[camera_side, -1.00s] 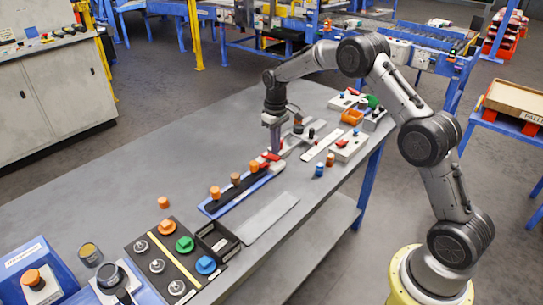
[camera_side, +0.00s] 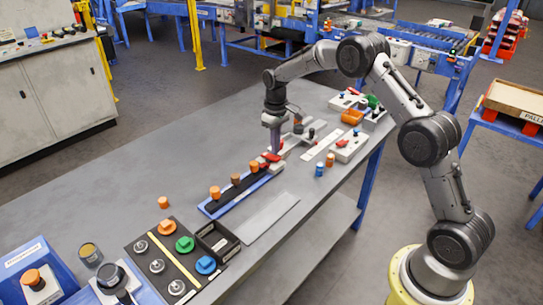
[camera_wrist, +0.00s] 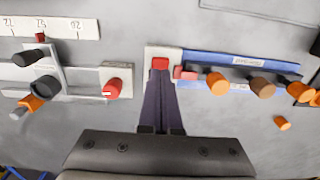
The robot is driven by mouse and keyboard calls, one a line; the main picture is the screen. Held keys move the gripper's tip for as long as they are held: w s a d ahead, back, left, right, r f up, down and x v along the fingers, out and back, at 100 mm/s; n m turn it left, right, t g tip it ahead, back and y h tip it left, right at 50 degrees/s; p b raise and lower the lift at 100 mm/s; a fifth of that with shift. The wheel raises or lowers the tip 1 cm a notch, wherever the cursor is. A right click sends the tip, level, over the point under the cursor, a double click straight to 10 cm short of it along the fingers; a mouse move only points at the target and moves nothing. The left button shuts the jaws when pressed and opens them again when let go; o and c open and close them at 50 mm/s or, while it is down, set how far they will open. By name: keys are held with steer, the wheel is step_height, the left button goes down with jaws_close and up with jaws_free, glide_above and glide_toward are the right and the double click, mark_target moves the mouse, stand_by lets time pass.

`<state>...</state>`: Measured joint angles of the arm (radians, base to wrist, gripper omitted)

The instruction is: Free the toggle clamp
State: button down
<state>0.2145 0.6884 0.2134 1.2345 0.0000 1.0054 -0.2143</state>
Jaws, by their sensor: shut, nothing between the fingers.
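My gripper (camera_wrist: 160,75) is shut, with its fingertips at a small red block (camera_wrist: 160,63) on a pale plate (camera_wrist: 150,55); I cannot tell whether they touch. In the side view my gripper (camera_side: 275,146) points down at the same spot. A second red piece (camera_wrist: 186,73) sits just right of the fingertips, at the end of a blue-based rail (camera_wrist: 225,58). These red parts look like the toggle clamp, but its lever position is unclear. The red pieces also show in the side view (camera_side: 269,157). The fingers partly hide the plate.
Orange and brown knobs (camera_wrist: 262,87) stand along the rail to the right. A slide fixture with a red knob (camera_wrist: 112,88) and black knobs lies to the left. A loose orange cylinder (camera_side: 163,202) and a knob panel (camera_side: 160,245) are farther along the bench. Bare bench lies behind the rail.

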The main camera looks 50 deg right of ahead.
mark_target(275, 158)
steer(key=shift+f, duration=1.1)
stand_by(0.6)
steer(key=shift+r, duration=3.55)
